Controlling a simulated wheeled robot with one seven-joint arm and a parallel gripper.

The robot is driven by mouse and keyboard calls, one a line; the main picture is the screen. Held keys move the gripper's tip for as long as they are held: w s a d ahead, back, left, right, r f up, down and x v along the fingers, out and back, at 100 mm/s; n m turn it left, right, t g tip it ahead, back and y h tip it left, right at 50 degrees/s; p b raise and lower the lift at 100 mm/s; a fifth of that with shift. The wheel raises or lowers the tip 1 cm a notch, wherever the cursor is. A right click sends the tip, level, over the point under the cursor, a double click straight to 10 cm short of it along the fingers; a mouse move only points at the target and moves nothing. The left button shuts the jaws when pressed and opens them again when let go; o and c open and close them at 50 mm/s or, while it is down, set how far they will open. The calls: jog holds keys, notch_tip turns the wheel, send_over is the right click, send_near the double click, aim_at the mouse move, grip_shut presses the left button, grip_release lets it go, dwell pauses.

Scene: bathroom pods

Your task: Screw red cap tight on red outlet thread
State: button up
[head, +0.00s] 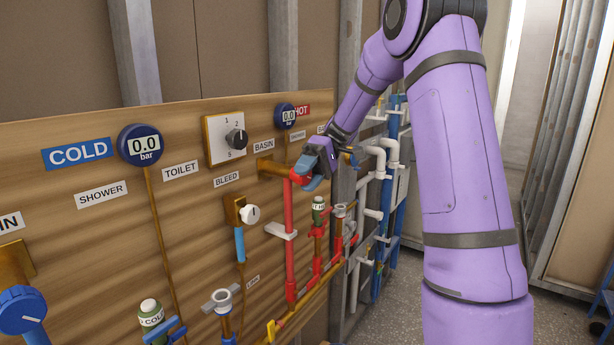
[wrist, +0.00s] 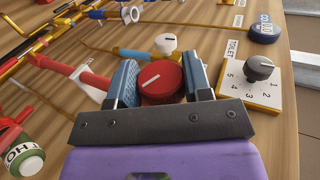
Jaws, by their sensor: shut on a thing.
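The red cap (wrist: 161,82) has a white line across its face and sits between the two blue fingers of my gripper (wrist: 160,84) in the wrist view. The fingers are shut on its sides. In the head view my gripper (head: 313,177) is at the top of the red outlet pipe (head: 290,230), under the BASIN label. The red pipe also shows in the wrist view (wrist: 88,76), running from the left toward the cap. The outlet thread is hidden behind the cap and fingers, so I cannot tell how far the cap is on.
A selector dial (head: 235,138) and blue gauges (head: 140,145) are on the wooden panel. A white bleed knob (head: 250,214) is left of the red pipe. A green-topped hot fitting (head: 318,208) stands to the lower right. Blue and white pipes (head: 385,200) lie beyond.

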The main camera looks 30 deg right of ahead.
jog(key=shift+f+y, duration=0.1)
jog(key=shift+y, duration=0.5)
jog(key=g+y, duration=0.1)
jog(key=y, duration=0.2)
jog(key=shift+f+g, duration=0.1)
jog(key=shift+g, duration=0.2)
jog(key=o, duration=0.8)
